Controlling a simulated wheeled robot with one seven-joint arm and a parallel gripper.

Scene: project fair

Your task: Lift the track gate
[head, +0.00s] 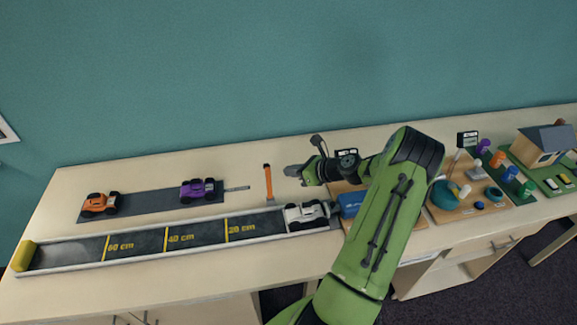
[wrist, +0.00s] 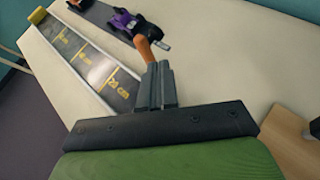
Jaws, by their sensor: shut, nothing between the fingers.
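A narrow upright orange bar (head: 268,180) with a dark top stands just behind the track (head: 196,235); it could be the track gate or its handle, but I cannot tell for certain. My gripper (head: 290,171) is shut and empty, to the right of the bar's upper part in the head view. In the wrist view an orange piece (wrist: 145,46) shows just beyond my shut fingertips (wrist: 159,70); whether they touch is unclear. A white car (head: 305,213) sits at the track's right end, where my arm partly hides the track.
A purple car (head: 198,188) and an orange car (head: 98,203) stand on a dark strip behind the track. A yellow roll (head: 23,255) closes the track's left end. Boards with models, including a small house (head: 547,145), stand at right.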

